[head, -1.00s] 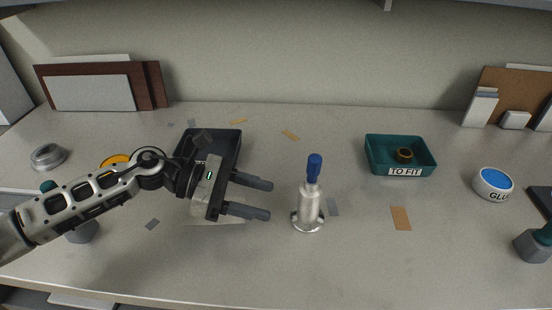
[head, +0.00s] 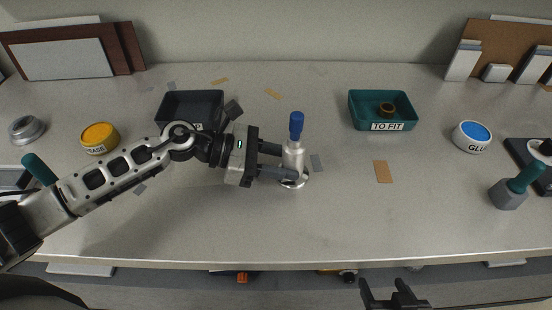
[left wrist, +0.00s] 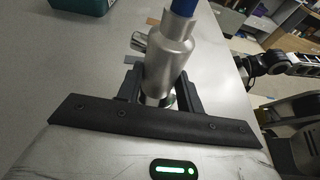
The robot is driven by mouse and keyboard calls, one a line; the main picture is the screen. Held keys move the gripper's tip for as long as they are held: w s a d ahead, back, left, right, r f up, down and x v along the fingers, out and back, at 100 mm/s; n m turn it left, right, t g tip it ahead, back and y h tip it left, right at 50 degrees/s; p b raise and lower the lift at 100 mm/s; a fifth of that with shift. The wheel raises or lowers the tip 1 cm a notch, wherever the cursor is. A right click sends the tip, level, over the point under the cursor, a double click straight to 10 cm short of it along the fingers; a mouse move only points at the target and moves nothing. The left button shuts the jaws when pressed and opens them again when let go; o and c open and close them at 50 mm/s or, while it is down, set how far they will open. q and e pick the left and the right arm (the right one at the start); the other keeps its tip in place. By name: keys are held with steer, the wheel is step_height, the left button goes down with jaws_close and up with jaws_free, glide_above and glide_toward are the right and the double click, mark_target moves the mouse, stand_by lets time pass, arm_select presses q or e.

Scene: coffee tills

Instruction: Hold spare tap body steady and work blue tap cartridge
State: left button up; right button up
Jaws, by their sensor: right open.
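The spare tap body (head: 291,160), a silvery metal bottle-like piece, stands upright on the bench in the head view. The blue tap cartridge (head: 296,122) sticks up from its top. In the left wrist view the tap body (left wrist: 168,62) stands between the finger pads, with the blue cartridge (left wrist: 183,7) cut off by the top edge. My left gripper (head: 281,162) has one finger on each side of the tap body and looks open around it; contact is unclear. My right gripper (head: 385,287) is open and empty at the bottom edge, below the bench's front edge.
A teal TO FIT tray (head: 353,118) holds a brass ring (head: 386,109). A dark tray (head: 190,96) stands behind my left arm. A yellow tin (head: 99,138), a GLUE tub (head: 472,137) and a teal-handled tool (head: 515,186) stand at the sides. The bench front right of the tap is clear.

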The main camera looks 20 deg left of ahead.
arm_select(q)
jaws_close()
stand_by(1.0)
